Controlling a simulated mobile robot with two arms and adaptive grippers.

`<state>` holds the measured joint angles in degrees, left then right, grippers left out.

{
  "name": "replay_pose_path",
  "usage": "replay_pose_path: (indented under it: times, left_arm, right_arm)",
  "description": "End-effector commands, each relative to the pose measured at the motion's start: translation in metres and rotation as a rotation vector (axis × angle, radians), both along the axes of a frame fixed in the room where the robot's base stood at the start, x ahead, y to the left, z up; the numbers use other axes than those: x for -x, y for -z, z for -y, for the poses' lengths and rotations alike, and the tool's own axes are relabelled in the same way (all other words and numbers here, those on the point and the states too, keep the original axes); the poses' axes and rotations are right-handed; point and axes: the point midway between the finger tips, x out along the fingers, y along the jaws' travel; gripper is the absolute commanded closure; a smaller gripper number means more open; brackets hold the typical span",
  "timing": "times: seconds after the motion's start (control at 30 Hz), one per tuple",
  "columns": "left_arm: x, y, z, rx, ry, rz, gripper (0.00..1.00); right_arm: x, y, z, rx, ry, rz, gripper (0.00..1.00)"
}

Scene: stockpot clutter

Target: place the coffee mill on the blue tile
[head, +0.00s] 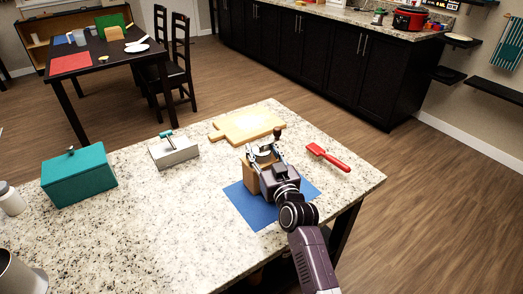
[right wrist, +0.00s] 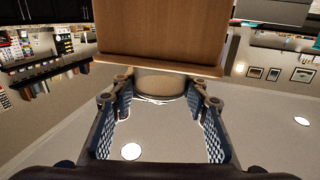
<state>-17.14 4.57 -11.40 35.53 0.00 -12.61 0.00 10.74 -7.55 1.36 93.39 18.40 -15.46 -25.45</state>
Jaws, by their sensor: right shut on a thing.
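The coffee mill has a wooden box body (head: 250,178), a metal top and a crank with a dark knob. In the head view it stands upright over the back part of the blue tile (head: 247,209). I cannot tell whether its base touches the tile. My right gripper (head: 264,158) is shut on the upper part of the mill and hides much of it. In the right wrist view the fingers (right wrist: 160,86) are on both sides of its round neck, with the wooden body (right wrist: 160,35) beyond. My left gripper is not in view.
A cutting board (head: 247,126) lies behind the mill, and a red brush-like tool (head: 328,157) lies right. A white box with a teal handle (head: 174,152), a teal box (head: 78,178) and a metal pot (head: 20,276) stand left. The speckled counter (head: 160,225) is clear left of the tile.

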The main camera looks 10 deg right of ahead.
Motion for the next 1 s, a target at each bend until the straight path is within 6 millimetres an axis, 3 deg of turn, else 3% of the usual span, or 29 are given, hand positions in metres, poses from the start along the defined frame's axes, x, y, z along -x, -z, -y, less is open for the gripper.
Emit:
replay_pose_path:
  times: [0.03, 0.07, 0.2, 0.57, 0.77, 1.0]
  left_arm:
    - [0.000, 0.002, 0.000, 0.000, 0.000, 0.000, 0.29]
    - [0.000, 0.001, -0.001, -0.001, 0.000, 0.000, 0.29]
    - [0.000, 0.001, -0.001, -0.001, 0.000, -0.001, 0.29]
    - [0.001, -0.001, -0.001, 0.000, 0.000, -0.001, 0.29]
    - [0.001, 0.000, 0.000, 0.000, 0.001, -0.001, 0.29]
    - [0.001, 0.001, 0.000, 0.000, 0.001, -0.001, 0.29]
  right_arm:
    - [0.000, 0.000, 0.000, 0.001, 0.001, 0.005, 1.00]
    - [0.000, 0.003, 0.000, 0.001, 0.000, -0.001, 0.56]
    - [0.000, 0.002, 0.000, 0.001, 0.000, -0.001, 0.41]
    - [0.001, -0.002, 0.000, 0.000, 0.000, -0.001, 0.41]
    - [0.026, 0.000, 0.002, 0.001, 0.000, -0.003, 0.41]
    - [0.073, 0.001, 0.006, 0.001, 0.000, -0.003, 0.41]
